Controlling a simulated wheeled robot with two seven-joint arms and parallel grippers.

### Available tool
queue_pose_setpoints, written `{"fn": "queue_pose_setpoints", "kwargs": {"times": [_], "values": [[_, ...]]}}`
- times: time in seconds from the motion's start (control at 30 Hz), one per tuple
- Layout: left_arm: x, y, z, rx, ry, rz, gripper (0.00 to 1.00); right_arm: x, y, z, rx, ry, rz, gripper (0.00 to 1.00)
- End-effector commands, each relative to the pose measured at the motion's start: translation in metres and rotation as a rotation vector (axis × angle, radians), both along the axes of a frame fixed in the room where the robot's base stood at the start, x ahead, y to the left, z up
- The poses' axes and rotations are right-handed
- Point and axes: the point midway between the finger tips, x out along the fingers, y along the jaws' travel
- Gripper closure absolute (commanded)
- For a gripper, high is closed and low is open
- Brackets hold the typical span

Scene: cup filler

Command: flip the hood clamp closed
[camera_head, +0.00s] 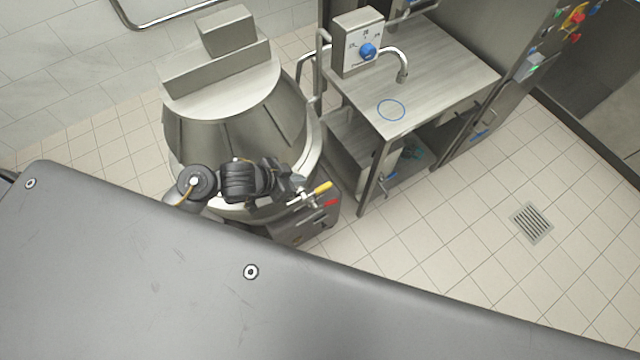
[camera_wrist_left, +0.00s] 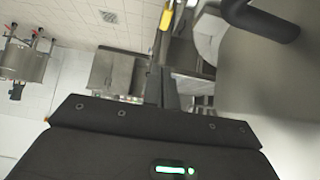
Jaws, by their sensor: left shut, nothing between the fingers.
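The hood clamp (camera_head: 323,187) shows as a small lever with a yellow handle at the lower right side of the steel hood (camera_head: 225,85). A red handle (camera_head: 331,203) sits just below it. My left gripper (camera_head: 299,193) is shut and empty, right beside the clamp; I cannot tell whether it touches it. The left wrist view shows the shut fingers (camera_wrist_left: 167,88) in the middle, with the yellow handle (camera_wrist_left: 166,18) beyond them at the top. The clamp's base is partly hidden by the gripper.
A steel table (camera_head: 440,75) with a tap and a dial box (camera_head: 357,42) with a blue knob stands right of the hood machine. Control cabinets stand at the upper right. Tiled floor (camera_head: 450,220) with a drain grate (camera_head: 531,223) is clear at the right.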

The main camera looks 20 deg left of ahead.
Motion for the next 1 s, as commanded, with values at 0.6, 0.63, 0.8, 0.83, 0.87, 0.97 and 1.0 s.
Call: {"fn": "queue_pose_setpoints", "kwargs": {"times": [0.6, 0.63, 0.8, 0.83, 0.87, 0.97, 1.0], "values": [[0.035, -0.03, -0.045, -0.003, 0.004, 0.005, 1.0, 0.0, 0.0, -0.001, 0.001, 0.0, 0.0, 0.22], [0.038, -0.032, -0.049, -0.003, 0.003, 0.004, 1.0, 0.0, 0.0, -0.001, 0.001, 0.0, 0.0, 0.22], [0.056, -0.047, -0.072, -0.001, 0.002, 0.004, 1.0, 0.0, 0.001, 0.001, 0.001, -0.001, -0.001, 0.22], [0.055, -0.046, -0.078, 0.002, 0.005, 0.004, 1.0, 0.0, 0.001, 0.002, 0.001, -0.001, -0.001, 0.22], [0.054, -0.046, -0.082, 0.001, 0.004, 0.004, 1.0, 0.0, 0.001, 0.003, 0.002, -0.001, -0.001, 0.22], [0.054, -0.045, -0.095, 0.002, 0.002, 0.003, 1.0, 0.0, 0.002, 0.005, 0.002, -0.001, -0.001, 0.22], [0.054, -0.046, -0.099, 0.001, 0.002, 0.003, 1.0, 0.0, 0.002, 0.005, 0.002, -0.001, -0.001, 0.22]]}}
